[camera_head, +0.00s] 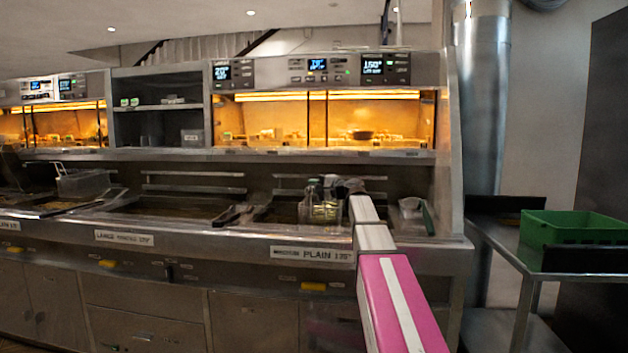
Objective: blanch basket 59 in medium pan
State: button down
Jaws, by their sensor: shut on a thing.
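My pink and white arm reaches forward from the lower right, and my gripper (346,187) is at its far end, small and dark, over the right-hand fryer pan. It is shut on a wire basket (323,211), which is at the pan just left of the gripper. I cannot read a number on the basket or tell how deep it sits. My arm hides the pan's right part.
A pan (170,207) labelled "LARGE" is left of centre. Another basket (83,183) stands at the far left. A lit warming shelf (270,122) runs above the range. A green crate (570,228) sits on a metal cart at right. A small container (411,207) is right of my arm.

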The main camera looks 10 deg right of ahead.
jog(key=shift+f, duration=5.55)
dwell(2.5)
